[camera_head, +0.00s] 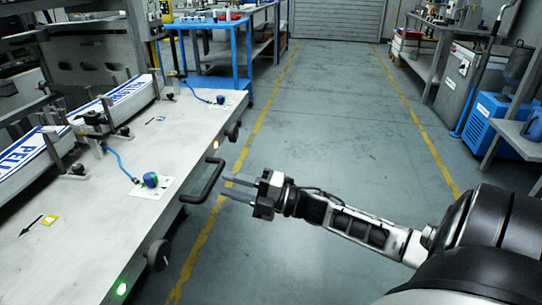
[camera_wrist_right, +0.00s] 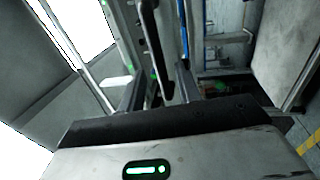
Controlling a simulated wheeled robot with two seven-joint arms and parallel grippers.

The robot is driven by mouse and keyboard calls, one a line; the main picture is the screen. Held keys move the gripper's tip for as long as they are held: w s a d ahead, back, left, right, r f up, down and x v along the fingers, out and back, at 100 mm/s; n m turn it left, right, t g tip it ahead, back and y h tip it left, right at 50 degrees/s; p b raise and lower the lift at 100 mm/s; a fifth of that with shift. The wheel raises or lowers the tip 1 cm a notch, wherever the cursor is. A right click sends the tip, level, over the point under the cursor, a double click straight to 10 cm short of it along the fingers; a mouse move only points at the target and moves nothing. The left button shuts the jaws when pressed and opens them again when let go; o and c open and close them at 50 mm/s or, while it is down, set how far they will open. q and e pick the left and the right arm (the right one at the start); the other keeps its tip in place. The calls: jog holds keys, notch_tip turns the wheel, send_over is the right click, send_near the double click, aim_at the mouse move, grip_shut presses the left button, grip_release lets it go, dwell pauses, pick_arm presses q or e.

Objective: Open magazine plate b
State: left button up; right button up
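A long grey magazine plate (camera_head: 105,215) lies at the left in the head view. A black bar handle (camera_head: 204,182) sticks out from its front edge. No letter that I can read marks which plate is b. My right gripper (camera_head: 230,188) is open and empty, just right of the handle and pointing at it. In the head view there is a small gap between fingertips and handle. In the right wrist view the handle (camera_wrist_right: 150,30) appears between the two fingers (camera_wrist_right: 158,85). My left gripper is not in view.
Black knobs (camera_head: 158,255) sit on the plate's front edge, with a green light (camera_head: 121,289) and an orange light (camera_head: 215,143). White label stacks (camera_head: 35,160) with blue lettering stand on the plate. The floor (camera_head: 330,120) right of it is clear.

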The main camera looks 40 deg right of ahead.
jog(key=v, duration=1.1)
jog(key=shift+w+r, duration=0.1)
